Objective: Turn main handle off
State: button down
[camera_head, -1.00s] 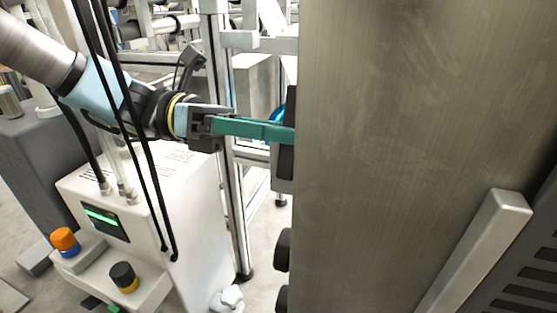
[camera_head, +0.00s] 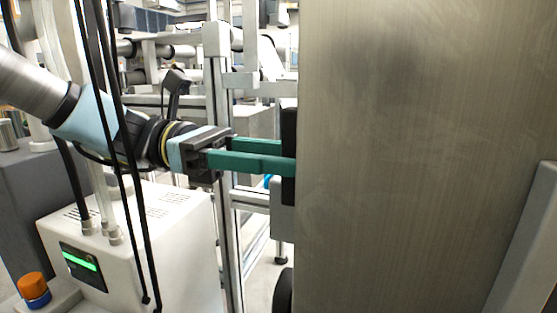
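My gripper (camera_head: 290,156) reaches in from the left, with two long green fingers pointing right. The fingers show as two separate bars with a gap between them. Their tips meet or pass behind the edge of a dark panel (camera_head: 288,140) on the left side of a large brushed-metal cabinet. The main handle cannot be made out; the face of the cabinet where the fingers point is turned away from view.
The brushed-metal cabinet (camera_head: 400,150) fills the right half of the view. A metal frame (camera_head: 222,110) with rollers stands behind my gripper. A dark round knob (camera_head: 284,292) sticks out lower on the cabinet's edge. A slanted metal bar (camera_head: 525,250) is at lower right.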

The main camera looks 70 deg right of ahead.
jog(key=c, duration=0.7)
grip_release()
jog(key=w+p, duration=0.3)
jog(key=w, duration=0.8)
jog(key=shift+s, duration=0.1)
